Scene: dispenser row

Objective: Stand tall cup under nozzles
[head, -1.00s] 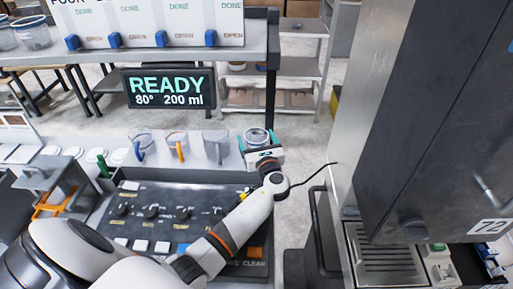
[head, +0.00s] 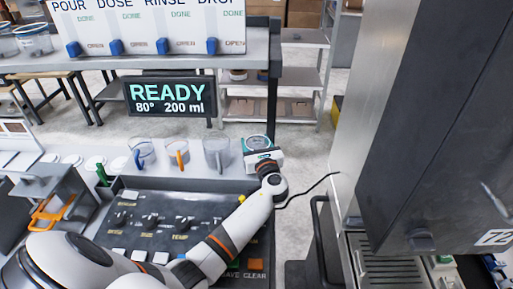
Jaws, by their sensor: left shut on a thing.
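My left gripper (head: 260,156) is at the right end of the counter, its arm reaching across the control panel. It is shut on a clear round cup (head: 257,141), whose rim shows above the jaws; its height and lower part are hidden. Three clear cups stand in a row left of it: one with a blue handle (head: 139,157), one with an orange handle (head: 179,160) and one with a grey handle (head: 217,158). The dispenser machine (head: 420,150) is at the right, with a slatted drip tray (head: 385,262) below. I cannot make out its nozzles clearly. My right gripper is not in view.
The dark control panel (head: 150,215) with knobs and buttons lies under my left arm. A sign reading READY (head: 170,95) stands behind the cups. A black cable (head: 310,190) runs between gripper and machine. Open floor (head: 300,165) shows in that gap.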

